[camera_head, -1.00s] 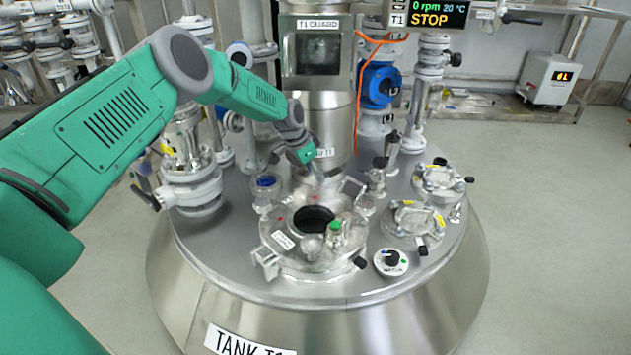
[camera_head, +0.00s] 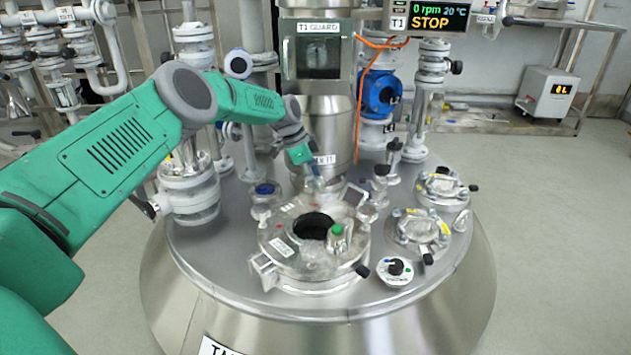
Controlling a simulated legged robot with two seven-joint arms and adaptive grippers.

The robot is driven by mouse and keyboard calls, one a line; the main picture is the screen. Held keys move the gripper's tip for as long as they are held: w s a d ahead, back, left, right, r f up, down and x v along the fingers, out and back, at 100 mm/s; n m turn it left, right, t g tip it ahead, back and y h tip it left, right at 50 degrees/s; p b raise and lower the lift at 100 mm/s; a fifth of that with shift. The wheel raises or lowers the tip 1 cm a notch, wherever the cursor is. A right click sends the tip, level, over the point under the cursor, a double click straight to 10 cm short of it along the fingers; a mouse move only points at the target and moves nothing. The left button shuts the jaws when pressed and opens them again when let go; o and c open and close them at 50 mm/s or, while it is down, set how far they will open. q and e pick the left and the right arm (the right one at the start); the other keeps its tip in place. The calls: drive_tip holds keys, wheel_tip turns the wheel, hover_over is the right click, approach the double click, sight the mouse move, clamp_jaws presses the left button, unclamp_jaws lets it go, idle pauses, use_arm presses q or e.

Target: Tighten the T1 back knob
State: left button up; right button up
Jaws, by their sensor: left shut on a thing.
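The round T1 manway (camera_head: 278,262) with its metal flange sits on top of the tank (camera_head: 400,290); its dark round opening shows in the middle. My left arm reaches in from the left over the tank top. My left gripper (camera_head: 317,184) points down at the back edge of the manway, in front of the central column. It is shut on the T1 back knob, which is small and mostly hidden by the fingers. A knob with a green top (camera_head: 337,230) stands at the front right of the opening. My right gripper is not in view.
The central column (camera_head: 327,130) with the T1 GUARD box stands close behind the gripper. Sight-glass flanges (camera_head: 447,186) and a round dial (camera_head: 396,270) are on the right of the tank top. A display (camera_head: 430,17) reads STOP.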

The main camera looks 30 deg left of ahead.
use_arm(q)
drive_tip(key=shift+w+a+r, duration=0.2)
drive_tip(key=shift+w+r, duration=0.05)
drive_tip(key=shift+r, duration=0.1)
drive_tip(key=o, duration=1.2)
drive_tip(key=shift+c, duration=0.2)
drive_tip(key=shift+s+f, duration=0.1)
drive_tip(key=shift+f, duration=0.05)
drive_tip(key=v, duration=1.1)
drive_tip(key=shift+r, duration=0.35)
drive_tip(key=shift+a, duration=0.15)
